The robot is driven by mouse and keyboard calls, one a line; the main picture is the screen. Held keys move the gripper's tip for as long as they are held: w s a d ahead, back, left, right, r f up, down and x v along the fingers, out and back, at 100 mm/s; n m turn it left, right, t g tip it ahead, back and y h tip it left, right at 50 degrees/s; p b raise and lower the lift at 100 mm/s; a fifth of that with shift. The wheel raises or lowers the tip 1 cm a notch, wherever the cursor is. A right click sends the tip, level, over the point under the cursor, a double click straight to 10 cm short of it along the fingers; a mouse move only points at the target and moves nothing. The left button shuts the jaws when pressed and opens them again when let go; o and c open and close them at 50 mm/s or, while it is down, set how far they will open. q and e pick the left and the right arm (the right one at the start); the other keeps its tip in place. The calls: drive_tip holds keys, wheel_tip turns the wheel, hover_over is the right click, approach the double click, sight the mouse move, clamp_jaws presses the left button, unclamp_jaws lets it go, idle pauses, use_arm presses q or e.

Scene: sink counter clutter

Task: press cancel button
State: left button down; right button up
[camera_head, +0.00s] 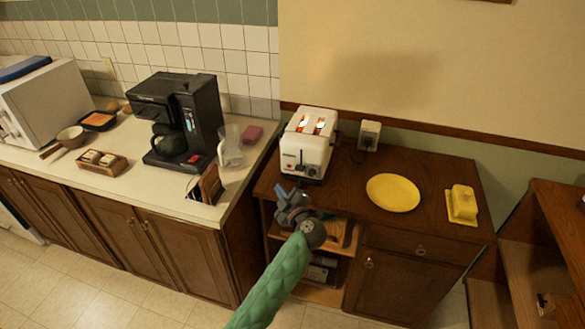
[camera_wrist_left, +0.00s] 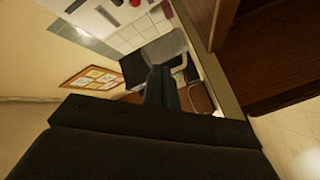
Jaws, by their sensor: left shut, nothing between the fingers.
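The white toaster (camera_head: 306,145) stands on the brown wooden cabinet, with its two slots glowing orange. Dark controls show low on its front; which one is the cancel button is too small to tell. My left gripper (camera_head: 281,190) is just in front of and below the toaster's front, near the cabinet's front edge. It is shut and empty, and I cannot tell that it touches anything. In the left wrist view its dark fingers (camera_wrist_left: 163,88) are together, and I cannot make out the toaster there. My right gripper is out of view.
A yellow plate (camera_head: 393,193) and a yellow butter dish (camera_head: 462,204) lie right of the toaster. A wall outlet (camera_head: 369,135) is behind. On the left counter are a black coffee maker (camera_head: 178,118), a glass pitcher (camera_head: 230,146) and a dark wooden holder (camera_head: 206,186).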

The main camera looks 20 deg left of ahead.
sight(289, 166)
use_arm(q)
drive_tip(key=shift+s+f+g, duration=0.1)
drive_tip(key=shift+f+g, duration=0.2)
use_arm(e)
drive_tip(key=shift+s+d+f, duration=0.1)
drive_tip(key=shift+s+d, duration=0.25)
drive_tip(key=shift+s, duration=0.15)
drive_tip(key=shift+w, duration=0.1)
